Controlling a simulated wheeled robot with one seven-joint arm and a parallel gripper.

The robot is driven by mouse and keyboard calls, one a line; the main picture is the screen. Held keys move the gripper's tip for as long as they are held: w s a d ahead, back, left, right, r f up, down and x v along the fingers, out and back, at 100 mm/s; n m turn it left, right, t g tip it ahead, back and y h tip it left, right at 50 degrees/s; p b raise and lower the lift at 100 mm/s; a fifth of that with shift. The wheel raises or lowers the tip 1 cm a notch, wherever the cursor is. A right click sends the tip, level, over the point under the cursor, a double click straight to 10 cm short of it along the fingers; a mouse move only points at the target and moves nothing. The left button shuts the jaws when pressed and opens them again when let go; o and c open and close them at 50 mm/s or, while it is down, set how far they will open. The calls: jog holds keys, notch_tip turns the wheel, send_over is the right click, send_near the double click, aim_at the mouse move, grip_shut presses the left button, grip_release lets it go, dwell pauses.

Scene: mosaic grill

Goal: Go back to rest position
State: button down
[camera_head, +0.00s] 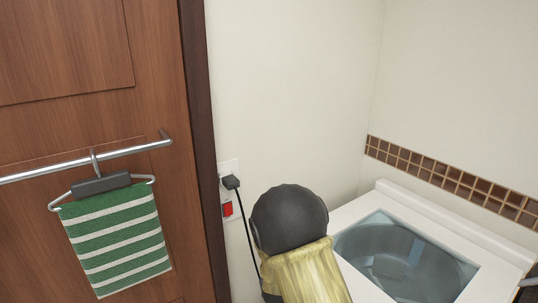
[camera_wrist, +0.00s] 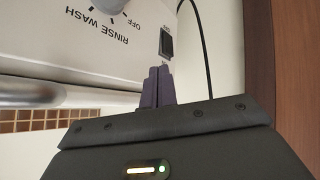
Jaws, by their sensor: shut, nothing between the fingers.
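My gripper (camera_wrist: 158,84) shows in the wrist view with its two dark fingers together and nothing between them. The fingers point at the washing machine's control panel (camera_wrist: 60,35), just beside a black rocker switch (camera_wrist: 166,43). I cannot tell whether they touch the panel. A grey knob (camera_wrist: 113,5) with the words RINSE, WASH and OFF is at the top of that view. In the head view, my arm, with a dark round joint and a yellowish part, is at bottom centre; the fingers are hidden there.
The washing machine (camera_head: 372,205) with its see-through tub window stands at right. A wooden door (camera_head: 60,75) with a rail (camera_head: 85,160) and green striped towel (camera_head: 118,240) is at left. A plug (camera_head: 231,182) with a cord sits in the wall socket above a red switch (camera_head: 227,208).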

jog(key=s+d+r+m+g+p, duration=0.1)
jog(key=s+d+r+g+p, duration=0.1)
jog(key=s+d+r, duration=0.3)
jog(key=s+d+r+m+g+y+p, duration=0.1)
jog(key=s+d+r+g+p, duration=0.2)
jog(key=s+d+r, duration=0.3)
jog(key=s+r+g, duration=0.1)
jog(key=s+r, duration=0.4)
jog(key=s, duration=0.5)
jog(key=shift+s+r+g, duration=0.3)
jog(key=shift+s+g, duration=0.1)
